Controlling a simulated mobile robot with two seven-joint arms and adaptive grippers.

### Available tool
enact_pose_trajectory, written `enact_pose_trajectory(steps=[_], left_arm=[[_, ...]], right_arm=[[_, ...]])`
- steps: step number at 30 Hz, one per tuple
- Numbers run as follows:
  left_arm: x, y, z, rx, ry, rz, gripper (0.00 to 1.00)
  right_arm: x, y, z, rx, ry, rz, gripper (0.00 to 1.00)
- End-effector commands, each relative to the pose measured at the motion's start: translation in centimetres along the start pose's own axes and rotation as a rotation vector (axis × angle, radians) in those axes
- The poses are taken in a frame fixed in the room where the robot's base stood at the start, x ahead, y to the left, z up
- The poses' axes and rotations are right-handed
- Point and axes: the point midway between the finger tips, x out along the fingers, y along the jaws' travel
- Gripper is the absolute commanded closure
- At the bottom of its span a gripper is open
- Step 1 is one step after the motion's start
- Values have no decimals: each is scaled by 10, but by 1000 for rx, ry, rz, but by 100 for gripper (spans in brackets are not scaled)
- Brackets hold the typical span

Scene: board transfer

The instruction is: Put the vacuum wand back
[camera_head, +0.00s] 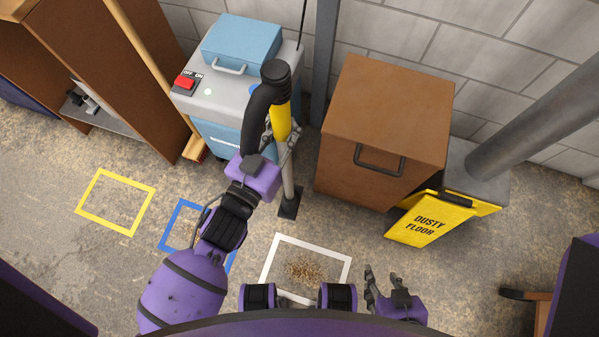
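The vacuum wand has a yellow handle (281,122), a black hose at its top and a grey tube running down to a black nozzle (290,204) near the floor. It is roughly upright in front of the blue and grey vacuum (229,97), which has a red switch. My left gripper (289,143) is at the lower end of the yellow handle, its grey fingers closed around the wand; part of it is hidden by the wand. My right gripper (378,284) is open and empty, low in the picture, right of the white floor square.
A brown cabinet (385,125) stands right of the wand, with a yellow sign (430,221) beside it. A white square (345,271) holds brown debris; a blue square (181,209) is partly behind my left arm. A yellow square (104,223) and bare floor lie left. A wooden pole (148,56) leans behind.

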Motion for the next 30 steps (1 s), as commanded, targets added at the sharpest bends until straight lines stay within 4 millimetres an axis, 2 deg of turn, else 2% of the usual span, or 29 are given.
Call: enact_pose_trajectory(steps=[4,8,22,24,30], left_arm=[[-1,14,8,0,3,50,100],[6,14,10,-1,3,60,100],[88,-13,47,0,2,58,100],[96,-16,62,-4,-1,56,100],[118,-24,90,-3,0,57,100]], right_arm=[[0,0,-1,1,1,0,60],[0,0,-1,2,3,0,60],[8,0,8,8,-8,1,60],[11,0,12,10,-11,1,60],[16,1,20,15,-19,3,60]])
